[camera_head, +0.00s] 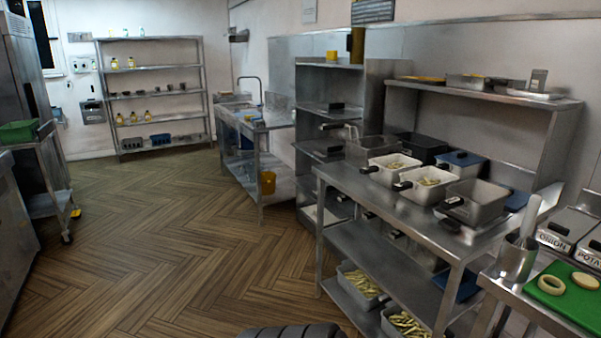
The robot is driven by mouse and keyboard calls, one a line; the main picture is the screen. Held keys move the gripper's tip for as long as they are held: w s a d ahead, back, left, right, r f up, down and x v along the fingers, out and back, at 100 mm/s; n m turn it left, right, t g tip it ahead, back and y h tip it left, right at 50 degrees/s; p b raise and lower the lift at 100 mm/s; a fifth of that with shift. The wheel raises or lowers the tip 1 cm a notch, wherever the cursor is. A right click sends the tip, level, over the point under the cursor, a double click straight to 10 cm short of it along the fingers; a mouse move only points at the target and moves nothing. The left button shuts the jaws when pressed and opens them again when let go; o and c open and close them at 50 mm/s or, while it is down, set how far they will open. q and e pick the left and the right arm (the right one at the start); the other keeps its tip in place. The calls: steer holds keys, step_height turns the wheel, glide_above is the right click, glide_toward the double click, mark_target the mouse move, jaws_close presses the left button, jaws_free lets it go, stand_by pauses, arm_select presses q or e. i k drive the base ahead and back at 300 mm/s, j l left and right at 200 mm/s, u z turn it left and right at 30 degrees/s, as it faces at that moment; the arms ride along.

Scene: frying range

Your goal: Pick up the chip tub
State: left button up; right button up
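Several containers hold pale cut chips, and I cannot tell which one is the chip tub. Two metal tubs of chips stand on the lowest shelf of the steel table, one farther back (361,284) and one nearer (392,325), cut by the bottom edge. On the tabletop, two pale containers with black handles, one on the left (388,179) and one in the middle (423,193), also hold chips. Neither of my grippers is in view.
The steel table (350,184) also bears a grey container (477,208) and dark ones behind. To its right, a counter carries a metal pot (516,262) and a green board (562,312) with sliced rings. The wooden floor (170,250) on the left is clear.

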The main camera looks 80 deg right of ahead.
mark_target(385, 170)
steer(key=l+z, duration=0.1)
steer(key=z, duration=0.35)
steer(key=l+z, duration=0.1)
steer(key=z, duration=0.35)
steer(key=l+z, duration=0.1)
steer(key=z, duration=0.35)
steer(key=l+z, duration=0.1)
steer(key=z, duration=0.4)
